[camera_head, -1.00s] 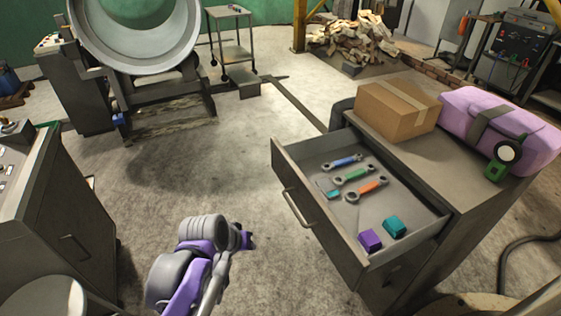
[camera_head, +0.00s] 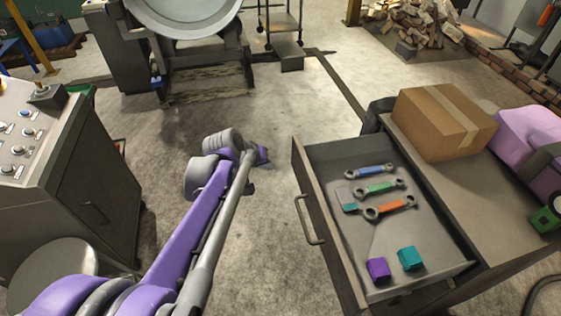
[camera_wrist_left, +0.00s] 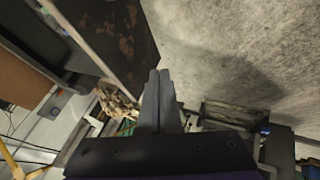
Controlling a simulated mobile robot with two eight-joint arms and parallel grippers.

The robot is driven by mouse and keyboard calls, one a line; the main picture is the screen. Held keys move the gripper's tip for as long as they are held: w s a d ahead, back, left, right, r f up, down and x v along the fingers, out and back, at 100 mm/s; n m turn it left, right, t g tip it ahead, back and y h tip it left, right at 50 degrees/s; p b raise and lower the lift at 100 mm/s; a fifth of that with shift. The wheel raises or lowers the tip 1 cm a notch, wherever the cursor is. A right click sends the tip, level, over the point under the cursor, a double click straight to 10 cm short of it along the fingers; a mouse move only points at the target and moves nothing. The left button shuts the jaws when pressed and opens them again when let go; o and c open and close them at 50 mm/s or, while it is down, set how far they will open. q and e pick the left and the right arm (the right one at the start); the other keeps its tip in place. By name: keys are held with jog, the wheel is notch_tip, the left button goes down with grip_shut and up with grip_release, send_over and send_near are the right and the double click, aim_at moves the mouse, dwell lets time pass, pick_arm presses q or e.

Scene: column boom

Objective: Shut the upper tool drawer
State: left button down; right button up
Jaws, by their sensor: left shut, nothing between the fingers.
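The upper tool drawer (camera_head: 345,262) is pulled out of the grey cabinet (camera_head: 440,190), its front facing left. Its bar handle (camera_head: 309,221) is on that front. Inside lie wrenches with blue (camera_head: 370,172), green (camera_head: 380,187) and orange (camera_head: 395,205) grips, plus a purple block (camera_head: 377,269) and a teal block (camera_head: 411,258). My left gripper (camera_head: 263,155) is left of the drawer's far front corner, apart from it. In the left wrist view its fingers (camera_wrist_left: 160,75) are together and empty; a dark rust-spotted panel (camera_wrist_left: 118,35), seemingly the drawer front, lies to their left. My right gripper is out of view.
A cardboard box (camera_head: 440,125) and a pink case (camera_head: 530,140) stand on the cabinet top. A control console (camera_head: 75,170) stands at the left, with a round stool (camera_head: 55,272) before it.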

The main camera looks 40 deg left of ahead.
pick_arm(q)
send_near(297, 170)
notch_tip(297, 170, down, 4)
jog(key=a, duration=0.2)
jog(key=shift+w+d+r, duration=0.15)
jog(key=shift+w+d, duration=0.95)
jog(key=shift+w, duration=0.25)
jog(key=w+d, duration=0.3)
jog(key=w, duration=0.1)
jog(key=w+d, duration=0.4)
jog(key=w+d+b, duration=0.1)
jog(key=w+d, duration=0.3)
jog(key=w, duration=0.1)
jog(key=shift+w+d, duration=0.1)
jog(key=shift+d, duration=0.15)
jog(key=w+d, duration=0.2)
jog(key=w, duration=0.1)
jog(key=w+d+p, duration=0.1)
jog(key=w+d, duration=0.5)
jog(key=shift+w, duration=0.3)
jog(key=shift+w+d+p, duration=0.3)
jog(key=shift+w+d, duration=0.15)
jog(key=shift+w, duration=0.1)
jog(key=shift+d+r, duration=0.1)
jog(key=shift+w, duration=0.1)
